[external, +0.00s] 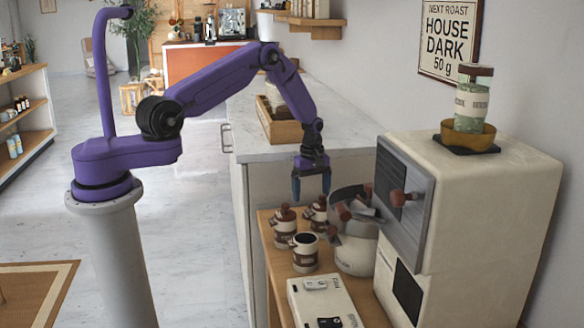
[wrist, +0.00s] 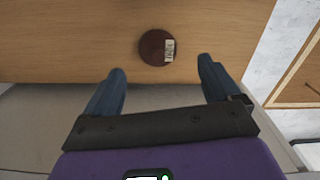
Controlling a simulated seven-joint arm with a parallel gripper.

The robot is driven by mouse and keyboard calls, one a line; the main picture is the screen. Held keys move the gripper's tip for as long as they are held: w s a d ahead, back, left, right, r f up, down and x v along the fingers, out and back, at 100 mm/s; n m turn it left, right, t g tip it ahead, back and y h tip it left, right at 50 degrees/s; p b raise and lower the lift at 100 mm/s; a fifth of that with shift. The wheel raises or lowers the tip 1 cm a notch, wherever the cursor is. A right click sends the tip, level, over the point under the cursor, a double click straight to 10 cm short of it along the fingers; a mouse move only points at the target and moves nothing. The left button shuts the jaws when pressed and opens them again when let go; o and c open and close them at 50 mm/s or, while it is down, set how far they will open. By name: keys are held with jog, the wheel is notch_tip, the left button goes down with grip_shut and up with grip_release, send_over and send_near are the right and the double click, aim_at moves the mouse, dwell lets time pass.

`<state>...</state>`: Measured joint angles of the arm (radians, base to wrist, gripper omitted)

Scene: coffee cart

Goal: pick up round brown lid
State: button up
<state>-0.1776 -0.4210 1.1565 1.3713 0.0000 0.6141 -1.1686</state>
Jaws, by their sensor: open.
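The round brown lid (wrist: 157,47) shows in the wrist view, with a small pale printed label on its right side. It appears against a wooden surface (wrist: 60,40). My gripper (wrist: 161,68) is open, with its two dark blue fingers apart and nothing between them. The lid appears just beyond the fingertips, between their lines, and does not touch them. In the external view my gripper (external: 311,190) hangs pointing down above the back of the wooden cart top (external: 278,270). I cannot single out this lid for certain there.
Brown-topped jars (external: 285,222) and a dark-filled cup (external: 304,252) stand on the cart. A metal pot (external: 355,252) and a large cream machine (external: 465,200) stand to the right. A white box (external: 325,300) is in front. A marble counter (external: 255,135) lies behind.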

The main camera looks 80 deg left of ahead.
jog(key=shift+w+a+f, duration=0.1)
jog(key=shift+a+f, duration=0.05)
jog(key=shift+f, duration=1.3)
jog(key=shift+a+f, duration=0.1)
jog(key=shift+f, duration=1.3)
jog(key=c, duration=1.1)
